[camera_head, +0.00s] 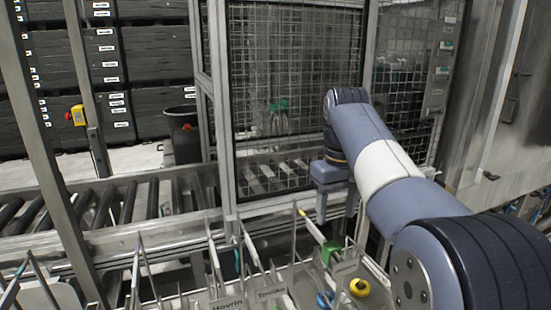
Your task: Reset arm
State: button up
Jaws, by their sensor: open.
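My arm reaches in from the lower right, rises to a bend near the picture's middle and turns down there. My gripper (322,213) points down at the arm's end, in front of the mesh guard (295,90). It is open, and I see nothing held in it.
The rack holds a green item (331,252), a yellow round item (359,287) and a blue one (325,299). A roller conveyor (125,205) runs behind at left. A dark bin (183,138) and stacked black crates (150,55) stand beyond. Metal posts frame the guard.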

aim_at(332, 245)
jog(key=shift+f, duration=0.1)
notch_tip(332, 245, down, 10)
jog(key=shift+f, duration=0.25)
jog(key=shift+r, duration=0.25)
dwell(0.4)
